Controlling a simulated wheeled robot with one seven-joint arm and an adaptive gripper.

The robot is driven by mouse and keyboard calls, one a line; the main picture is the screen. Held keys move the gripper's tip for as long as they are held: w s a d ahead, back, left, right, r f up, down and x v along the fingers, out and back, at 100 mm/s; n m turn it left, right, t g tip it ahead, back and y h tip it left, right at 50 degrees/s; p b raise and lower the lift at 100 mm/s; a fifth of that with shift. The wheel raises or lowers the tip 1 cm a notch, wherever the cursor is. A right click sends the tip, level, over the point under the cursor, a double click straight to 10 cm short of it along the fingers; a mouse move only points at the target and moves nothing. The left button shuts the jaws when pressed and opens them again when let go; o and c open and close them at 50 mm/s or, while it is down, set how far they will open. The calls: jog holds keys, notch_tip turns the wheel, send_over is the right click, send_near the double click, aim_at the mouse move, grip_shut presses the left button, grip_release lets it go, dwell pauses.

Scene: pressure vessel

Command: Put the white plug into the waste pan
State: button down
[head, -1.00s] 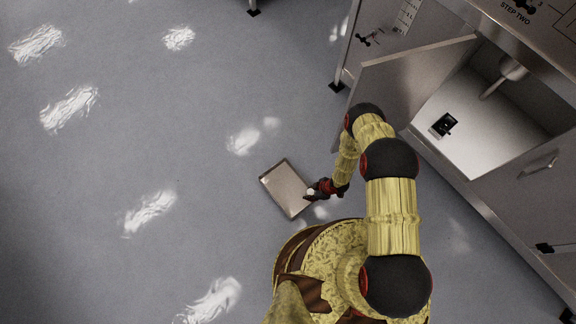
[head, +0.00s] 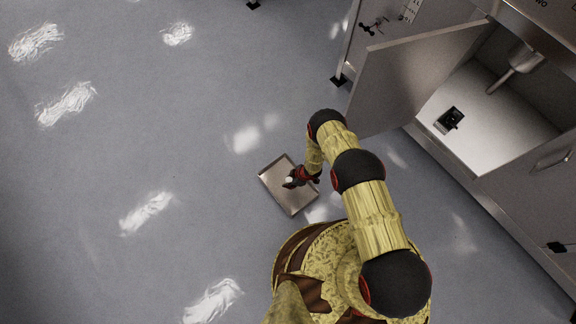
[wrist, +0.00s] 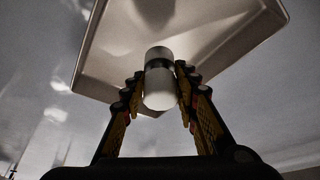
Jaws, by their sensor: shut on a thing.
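The white plug (wrist: 160,88) is a short white cylinder with a dark band, held between the two fingertips of my gripper (wrist: 160,92) in the wrist view. In the head view my gripper (head: 297,180) is over the waste pan (head: 277,178), and only a small pale bit of the plug (head: 289,180) shows at its fingertips. The waste pan is a shallow, rectangular metal tray on the floor. It also shows in the wrist view (wrist: 222,42), beyond the plug. The plug appears apart from the pan floor; the exact height is hard to judge.
An open cabinet (head: 500,120) stands at the right, its door (head: 405,80) swung out near my arm. A small dark device (head: 449,120) sits on its white shelf, below a pipe (head: 515,68). The floor left of the pan is clear, with bright light patches.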

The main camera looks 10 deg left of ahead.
jog(key=shift+w+a+f, duration=0.15)
jog(key=shift+a+f, duration=0.05)
jog(key=shift+w+a+f+b, duration=0.1)
jog(key=shift+a+f+b, duration=0.1)
jog(key=shift+f+b, duration=1.15)
jog(key=shift+f+p, duration=0.4)
jog(key=shift+f, duration=0.15)
jog(key=c, duration=1.4)
grip_release()
jog(key=p+v, duration=0.5)
jog(key=v, duration=0.7)
jog(key=shift+r, duration=0.1)
jog(key=shift+d, duration=0.1)
